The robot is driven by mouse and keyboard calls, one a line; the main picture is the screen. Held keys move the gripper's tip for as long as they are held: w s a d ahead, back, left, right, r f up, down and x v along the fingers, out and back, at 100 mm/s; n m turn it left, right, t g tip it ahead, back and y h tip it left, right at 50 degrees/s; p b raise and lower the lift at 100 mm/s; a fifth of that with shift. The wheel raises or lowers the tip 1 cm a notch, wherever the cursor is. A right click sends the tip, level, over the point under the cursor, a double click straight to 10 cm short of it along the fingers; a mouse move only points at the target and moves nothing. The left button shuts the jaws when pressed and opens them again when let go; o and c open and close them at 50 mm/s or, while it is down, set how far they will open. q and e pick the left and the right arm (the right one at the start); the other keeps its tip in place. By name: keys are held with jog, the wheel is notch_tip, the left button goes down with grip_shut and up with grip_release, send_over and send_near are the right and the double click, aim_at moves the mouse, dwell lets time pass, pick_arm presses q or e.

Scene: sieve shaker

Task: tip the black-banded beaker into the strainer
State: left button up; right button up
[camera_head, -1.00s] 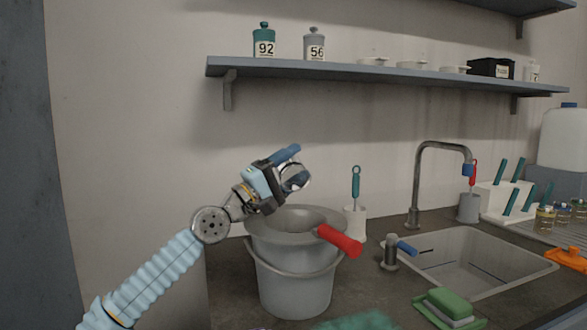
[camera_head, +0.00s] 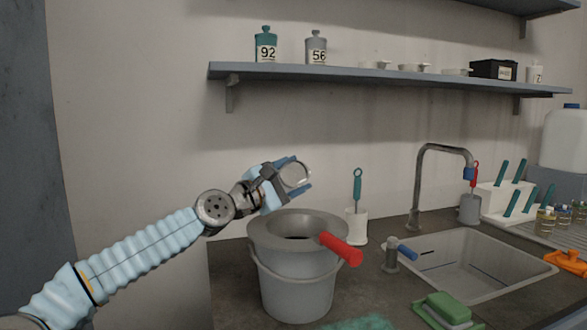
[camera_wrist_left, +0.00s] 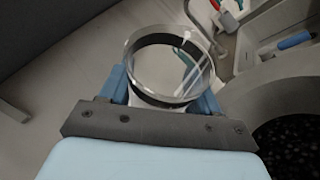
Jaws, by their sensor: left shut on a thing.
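My left gripper (camera_head: 288,180) is shut on a clear glass beaker (camera_head: 295,175) above the back of the strainer. In the left wrist view the beaker (camera_wrist_left: 170,66) shows a black band and sits between the blue fingers; I see no contents for certain. The beaker looks tilted in the head view. The strainer (camera_head: 262,232) is a wide grey ring with a red handle (camera_head: 341,249), resting on a grey bucket (camera_head: 297,290). In the left wrist view, dark speckled material (camera_wrist_left: 292,145) shows inside the strainer or bucket. My right gripper is not in view.
A brush in a white holder (camera_head: 357,227) stands right of the strainer. The sink (camera_head: 470,262) with a tall faucet (camera_head: 418,190) lies further right. A green sponge (camera_head: 447,307) is at the front. A shelf (camera_head: 370,73) runs above.

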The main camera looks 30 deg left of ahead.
pick_arm(q)
jog(key=shift+f, duration=0.1)
jog(key=n+g, duration=0.1)
jog(key=n, duration=0.1)
jog(key=n+g, duration=0.1)
jog(key=n, duration=0.1)
jog(key=shift+f+y, duration=0.4)
jog(key=shift+s+f+n+g, duration=0.15)
jog(key=shift+n+g, duration=0.45)
jog(key=shift+n, duration=0.3)
jog(key=shift+s+d+f+n+g, duration=0.25)
jog(key=shift+d+n+g, duration=0.1)
jog(key=shift+n+g, duration=0.45)
jog(key=shift+d, duration=0.1)
jog(key=shift+r, duration=0.1)
jog(key=n+g, duration=0.1)
jog(key=s+d+n+g+h, duration=0.1)
jog(key=shift+n, duration=0.4)
